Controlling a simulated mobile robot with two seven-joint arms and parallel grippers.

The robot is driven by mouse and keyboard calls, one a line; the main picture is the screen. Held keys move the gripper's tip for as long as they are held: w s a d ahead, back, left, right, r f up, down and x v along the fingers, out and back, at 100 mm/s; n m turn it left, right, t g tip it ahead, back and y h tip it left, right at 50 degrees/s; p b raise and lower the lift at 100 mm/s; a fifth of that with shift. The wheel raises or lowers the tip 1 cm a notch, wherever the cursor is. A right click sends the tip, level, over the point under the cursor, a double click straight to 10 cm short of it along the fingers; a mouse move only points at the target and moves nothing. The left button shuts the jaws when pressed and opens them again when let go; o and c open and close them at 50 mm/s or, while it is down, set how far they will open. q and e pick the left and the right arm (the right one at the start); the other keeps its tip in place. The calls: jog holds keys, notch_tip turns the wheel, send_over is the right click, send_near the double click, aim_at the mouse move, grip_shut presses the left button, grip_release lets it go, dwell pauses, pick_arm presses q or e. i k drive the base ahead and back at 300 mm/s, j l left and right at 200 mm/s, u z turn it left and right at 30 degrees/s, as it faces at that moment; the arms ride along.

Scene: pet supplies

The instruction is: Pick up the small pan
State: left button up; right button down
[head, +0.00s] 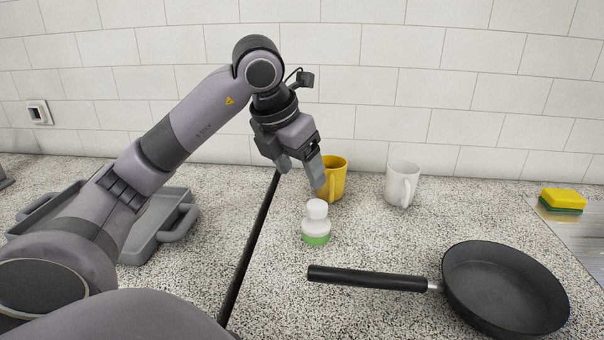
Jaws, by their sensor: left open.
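A small black pan (505,290) lies on the speckled counter at the lower right. Its long black handle (368,278) points left, toward the middle of the counter. My left gripper (301,176) is open and empty. It hangs above the counter, up and to the left of the handle, in front of the yellow mug and above the white bottle. It is apart from the pan. My right gripper is not in view.
A white bottle with a green band (316,224) stands just behind the handle's end. A yellow mug (334,180) and white mug (401,184) stand behind. A grey tray (150,238) is at left, a sponge (563,199) at far right. A tiled wall closes the back.

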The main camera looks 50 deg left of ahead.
aim_at(501, 292)
jog(key=k, duration=1)
